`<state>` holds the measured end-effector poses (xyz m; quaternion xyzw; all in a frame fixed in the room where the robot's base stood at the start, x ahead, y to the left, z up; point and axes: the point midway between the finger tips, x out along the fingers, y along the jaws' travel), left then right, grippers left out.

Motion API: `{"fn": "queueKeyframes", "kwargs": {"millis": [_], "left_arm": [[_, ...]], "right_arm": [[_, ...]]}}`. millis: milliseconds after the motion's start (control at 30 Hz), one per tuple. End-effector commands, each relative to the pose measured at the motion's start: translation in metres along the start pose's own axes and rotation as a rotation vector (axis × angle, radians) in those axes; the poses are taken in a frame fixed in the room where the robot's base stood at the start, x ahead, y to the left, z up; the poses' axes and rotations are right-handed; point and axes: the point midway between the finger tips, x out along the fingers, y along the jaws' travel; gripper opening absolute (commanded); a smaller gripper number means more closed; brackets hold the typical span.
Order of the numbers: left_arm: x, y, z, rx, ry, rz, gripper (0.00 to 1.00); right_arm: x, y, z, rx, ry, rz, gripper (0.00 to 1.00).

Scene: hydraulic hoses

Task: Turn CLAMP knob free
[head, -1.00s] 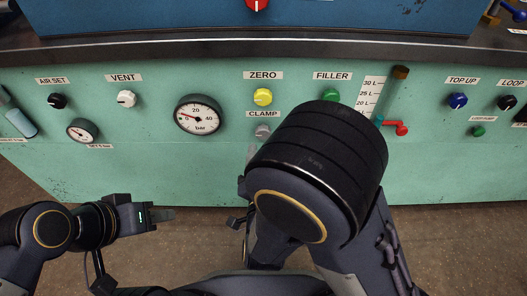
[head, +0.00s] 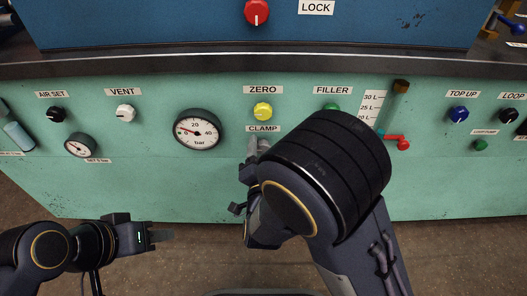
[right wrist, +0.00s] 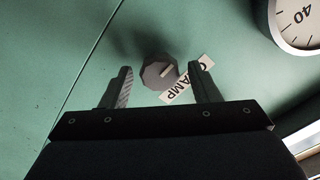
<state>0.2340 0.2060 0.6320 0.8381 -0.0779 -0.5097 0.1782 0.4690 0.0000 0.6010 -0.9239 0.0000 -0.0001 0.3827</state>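The grey CLAMP knob (right wrist: 158,72) is faceted, with a pale pointer mark, and sits on the green panel beside its CLAMP label (head: 263,128). In the right wrist view it lies between the fingertips of my right gripper (right wrist: 160,84), slightly beyond them, with a gap on each side. That gripper is open and empty. In the head view the right gripper (head: 259,145) is just below the label and hides most or all of the knob. My left gripper (head: 160,236) hangs at lower left, away from the panel; its finger gap cannot be made out.
The yellow ZERO knob (head: 263,111) is close above the CLAMP label. The pressure gauge (head: 197,130) is to the left. The green FILLER knob (head: 331,107) is partly behind my right arm. The red-handled valve (head: 402,143) is further right.

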Motion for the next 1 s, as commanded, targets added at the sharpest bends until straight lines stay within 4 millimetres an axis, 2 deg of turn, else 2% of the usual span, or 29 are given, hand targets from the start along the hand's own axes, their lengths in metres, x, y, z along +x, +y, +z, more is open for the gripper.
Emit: {"fn": "queueKeyframes", "kwargs": {"millis": [33,300,667,1000], "left_arm": [[0.0000,0.0000,0.0000,0.000,0.000,0.000,0.36],[0.0000,0.0000,0.0000,0.000,0.000,0.000,0.36],[-0.0011,0.0005,-0.0006,0.000,0.000,0.000,0.36],[-0.0059,0.0027,-0.0030,0.000,0.000,0.000,0.36]], "right_arm": [[-0.0001,0.0000,0.0000,0.000,0.000,0.000,0.48],[-0.0003,0.0000,0.0001,0.000,0.000,0.000,0.14],[-0.0005,-0.0002,0.0000,-0.064,0.000,0.000,0.14],[-0.0006,-0.0011,-0.0003,-0.318,-0.001,0.000,0.14]]}}
